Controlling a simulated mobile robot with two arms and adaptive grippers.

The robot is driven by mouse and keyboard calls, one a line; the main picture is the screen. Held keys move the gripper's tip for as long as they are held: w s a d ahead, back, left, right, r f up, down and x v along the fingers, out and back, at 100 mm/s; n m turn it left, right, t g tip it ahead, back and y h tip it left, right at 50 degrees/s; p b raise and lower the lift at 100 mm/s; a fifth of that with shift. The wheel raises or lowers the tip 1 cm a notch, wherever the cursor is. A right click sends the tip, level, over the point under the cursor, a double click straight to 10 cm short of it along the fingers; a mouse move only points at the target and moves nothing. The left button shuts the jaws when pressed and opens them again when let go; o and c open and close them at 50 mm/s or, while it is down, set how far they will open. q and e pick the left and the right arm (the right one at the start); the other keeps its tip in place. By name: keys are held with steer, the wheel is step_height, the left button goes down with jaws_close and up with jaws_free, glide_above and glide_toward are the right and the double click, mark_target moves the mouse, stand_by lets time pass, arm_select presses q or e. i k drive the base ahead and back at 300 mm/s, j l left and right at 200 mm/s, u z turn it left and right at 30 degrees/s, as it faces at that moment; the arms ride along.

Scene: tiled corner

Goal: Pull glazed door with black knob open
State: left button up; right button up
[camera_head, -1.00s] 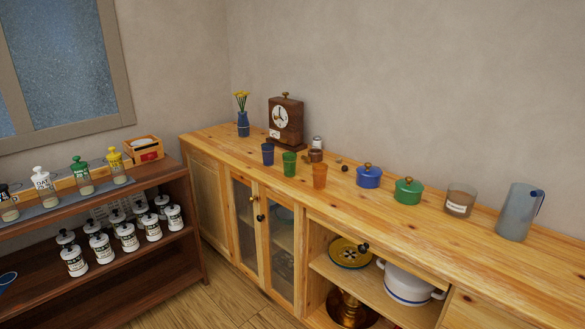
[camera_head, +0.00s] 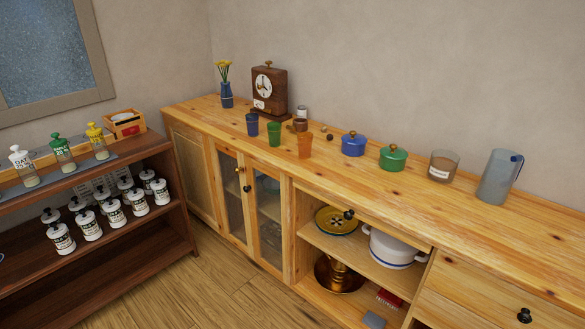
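Two narrow glazed doors stand side by side in the front of the wooden sideboard. The left glazed door (camera_head: 231,193) carries a brass knob (camera_head: 238,170). A black knob (camera_head: 247,188) sits slightly lower, by the edge where the doors meet; it appears to belong to the right glazed door (camera_head: 269,222). Both doors look shut, with dim contents behind the glass. Neither of my grippers is in view.
The sideboard top (camera_head: 400,215) holds a clock (camera_head: 269,90), cups, pots and a jug (camera_head: 499,177). An open compartment to the doors' right holds a white pot (camera_head: 393,247). A dark shelf (camera_head: 150,240) with jars stands left. Wooden floor (camera_head: 225,285) before the doors is clear.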

mark_target(286, 275)
steer(key=i+j, duration=0.25)
steer(key=i+j+z, duration=0.1)
steer(key=i+j, duration=0.15)
steer(key=j, duration=0.25)
steer(key=i+j, duration=0.25)
steer(key=j, duration=0.15)
steer(key=i+j+z, duration=0.1)
steer(key=i+j, duration=0.15)
steer(key=j, duration=0.1)
